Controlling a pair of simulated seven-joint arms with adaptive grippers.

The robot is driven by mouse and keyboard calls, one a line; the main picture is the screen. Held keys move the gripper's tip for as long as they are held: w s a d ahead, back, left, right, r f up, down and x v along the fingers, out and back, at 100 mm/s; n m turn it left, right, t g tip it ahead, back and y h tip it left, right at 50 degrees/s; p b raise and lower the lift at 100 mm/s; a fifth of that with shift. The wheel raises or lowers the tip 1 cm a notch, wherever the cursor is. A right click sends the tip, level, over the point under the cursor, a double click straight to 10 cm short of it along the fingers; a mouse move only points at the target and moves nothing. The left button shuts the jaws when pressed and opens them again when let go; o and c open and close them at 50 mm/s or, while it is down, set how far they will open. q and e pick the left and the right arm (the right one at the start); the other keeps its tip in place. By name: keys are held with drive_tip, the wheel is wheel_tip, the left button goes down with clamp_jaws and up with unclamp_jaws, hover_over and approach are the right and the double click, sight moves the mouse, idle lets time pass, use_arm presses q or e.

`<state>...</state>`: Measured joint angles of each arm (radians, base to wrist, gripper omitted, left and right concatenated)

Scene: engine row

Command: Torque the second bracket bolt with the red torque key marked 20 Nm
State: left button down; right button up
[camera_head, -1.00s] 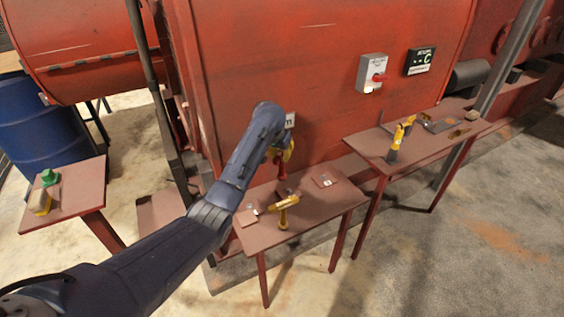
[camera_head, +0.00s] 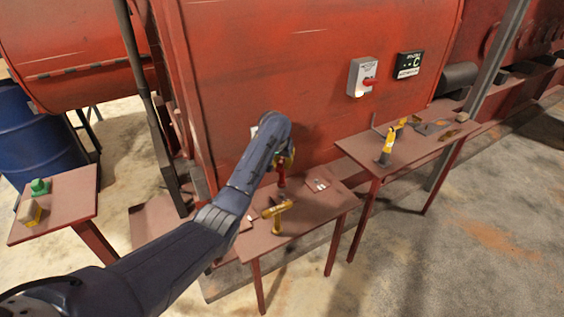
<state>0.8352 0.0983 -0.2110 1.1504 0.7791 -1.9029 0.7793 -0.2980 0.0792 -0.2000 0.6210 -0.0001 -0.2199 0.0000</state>
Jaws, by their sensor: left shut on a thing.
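My left gripper (camera_head: 285,161) is partly hidden behind its own arm. It is shut on a red key (camera_head: 282,178), which points down over the near brown table (camera_head: 305,223). A yellow T-shaped tool (camera_head: 277,210) stands on that table, nearer the viewer than the red key. The key's marking is not readable. I cannot tell whether its tip touches anything below, and no bracket bolt can be made out. My right gripper is not in view.
A small flat plate (camera_head: 317,185) lies on the near table. The right table (camera_head: 357,150) bears another yellow tool (camera_head: 386,147) and small parts. A left table (camera_head: 60,211) holds a green and a yellow item. The red engine wall (camera_head: 320,90) rises behind.

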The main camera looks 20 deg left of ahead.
sight(282, 183)
use_arm(q)
drive_tip(key=shift+f, duration=3.2)
drive_tip(key=shift+m+h, duration=0.4)
drive_tip(key=shift+m, duration=0.6)
drive_tip(key=shift+r, duration=0.1)
